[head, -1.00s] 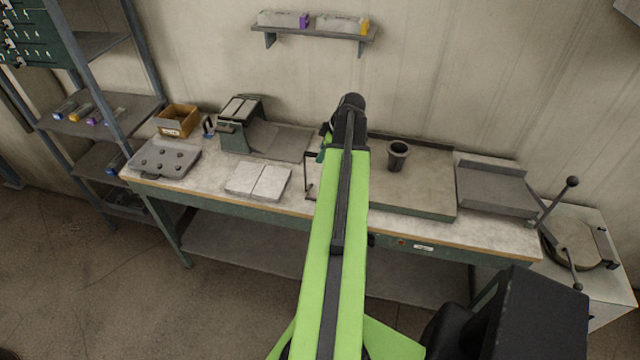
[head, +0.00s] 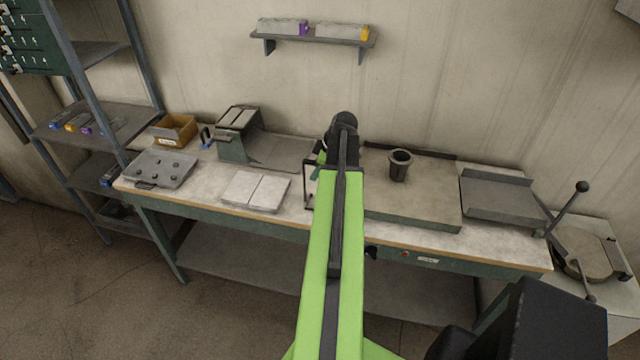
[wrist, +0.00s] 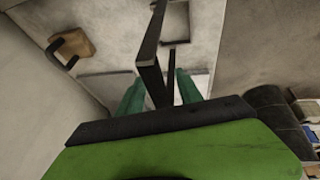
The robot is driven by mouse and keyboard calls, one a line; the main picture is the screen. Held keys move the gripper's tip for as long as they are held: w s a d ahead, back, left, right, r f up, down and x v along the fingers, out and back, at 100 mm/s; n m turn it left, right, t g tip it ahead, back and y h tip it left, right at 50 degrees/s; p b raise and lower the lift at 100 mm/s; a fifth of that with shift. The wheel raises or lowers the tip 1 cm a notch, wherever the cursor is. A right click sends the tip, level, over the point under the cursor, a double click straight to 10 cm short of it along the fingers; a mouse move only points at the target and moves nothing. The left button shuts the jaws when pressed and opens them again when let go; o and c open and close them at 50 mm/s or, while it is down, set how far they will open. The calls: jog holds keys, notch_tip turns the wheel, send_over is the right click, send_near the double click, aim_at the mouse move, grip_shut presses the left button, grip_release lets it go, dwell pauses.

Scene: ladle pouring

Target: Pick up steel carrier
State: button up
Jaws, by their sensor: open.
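A thin dark rectangular frame, which looks like the steel carrier (head: 307,193), stands on the bench just left of my arm in the head view. My arm hides its right part. In the wrist view a dark flat bar (wrist: 150,75), seemingly part of that carrier, rises between the two green fingers. My gripper (wrist: 160,88) is open, with one finger on either side of the bar. I cannot tell whether either finger touches it. In the head view my gripper (head: 320,158) is mostly hidden behind the arm's end.
Two pale slabs (head: 256,191) lie left of the carrier. A grey plate with knobs (head: 160,168), a cardboard box (head: 175,131) and a green-grey machine (head: 237,145) stand farther left. Right of my arm a dark cup (head: 399,166) stands on a flat board (head: 425,208).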

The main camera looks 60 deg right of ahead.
jog(key=shift+f, duration=0.25)
jog(key=shift+c, duration=0.3)
grip_shut()
dwell(1.2)
